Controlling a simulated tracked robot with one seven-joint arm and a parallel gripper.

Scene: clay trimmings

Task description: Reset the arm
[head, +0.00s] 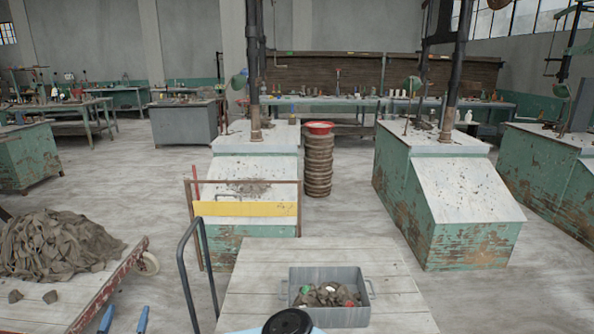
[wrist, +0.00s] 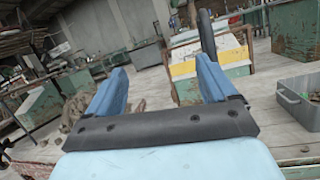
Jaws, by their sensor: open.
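My gripper (head: 124,318) shows at the bottom left of the head view as two blue fingertips, spread apart with nothing between them. In the wrist view the two blue fingers of my gripper (wrist: 162,82) stand wide apart, with only the distant floor and benches seen between them. The gripper is apart from the grey metal bin (head: 344,315), which lies to its right on a pale plank table. The bin holds brown clay trimmings (head: 322,296) with some red, green and white bits. The bin also shows at the right of the wrist view (wrist: 299,112).
The plank table (head: 245,300) is in front. A low cart (head: 88,300) bears a heap of clay trimmings (head: 55,245) at the left. A dark curved handle (head: 186,262) and a yellow-barred frame (head: 246,209) rise beyond the gripper. Green workbenches (head: 475,245) stand farther off, with open floor between.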

